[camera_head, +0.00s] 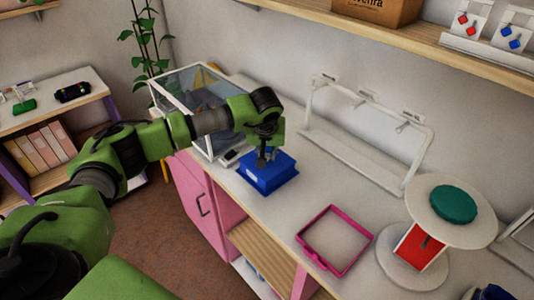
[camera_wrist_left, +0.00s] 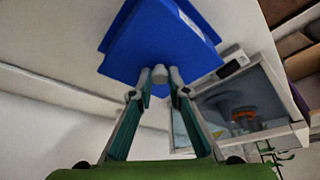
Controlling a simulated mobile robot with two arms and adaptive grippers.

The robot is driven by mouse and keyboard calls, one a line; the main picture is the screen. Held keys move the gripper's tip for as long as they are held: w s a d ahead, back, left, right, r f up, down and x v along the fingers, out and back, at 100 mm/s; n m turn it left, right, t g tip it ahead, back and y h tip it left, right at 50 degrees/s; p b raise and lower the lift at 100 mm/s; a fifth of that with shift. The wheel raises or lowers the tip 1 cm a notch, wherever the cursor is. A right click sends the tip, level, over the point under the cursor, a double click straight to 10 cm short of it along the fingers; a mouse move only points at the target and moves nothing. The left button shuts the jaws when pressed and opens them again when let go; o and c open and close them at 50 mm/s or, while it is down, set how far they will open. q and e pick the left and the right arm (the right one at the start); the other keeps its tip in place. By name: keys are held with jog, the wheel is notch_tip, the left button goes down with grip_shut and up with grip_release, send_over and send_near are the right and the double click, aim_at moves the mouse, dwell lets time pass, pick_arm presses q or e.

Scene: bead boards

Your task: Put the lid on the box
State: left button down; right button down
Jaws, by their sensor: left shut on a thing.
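The blue box (camera_head: 266,182) stands on the white counter, with the blue lid (camera_head: 280,165) at its top. My left gripper (camera_head: 263,160) is above the lid, pointing down. In the left wrist view, my left gripper's fingertips (camera_wrist_left: 160,82) are shut on the small grey knob (camera_wrist_left: 160,72) of the blue lid (camera_wrist_left: 165,40). Part of the box shows behind the lid, slightly turned from it. I cannot tell whether the lid is seated or held just above the rim. My right gripper is out of view.
A glass tank (camera_head: 190,80) with a white frame stands behind the box. A pink square frame (camera_head: 334,240) and a white round stand (camera_head: 422,215) with a green disc are to the right. A white rack (camera_head: 365,150) lines the wall. The counter between box and pink frame is clear.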

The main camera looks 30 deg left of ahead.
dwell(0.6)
pick_arm(q)
jog(key=c, duration=1.8)
grip_release()
jog(key=shift+c, duration=0.2)
jog(key=shift+o, duration=0.3)
jog(key=o, duration=0.3)
jog(key=shift+r, duration=0.15)
jog(key=shift+r+p, duration=2.05)
jog(key=shift+r, duration=1.9)
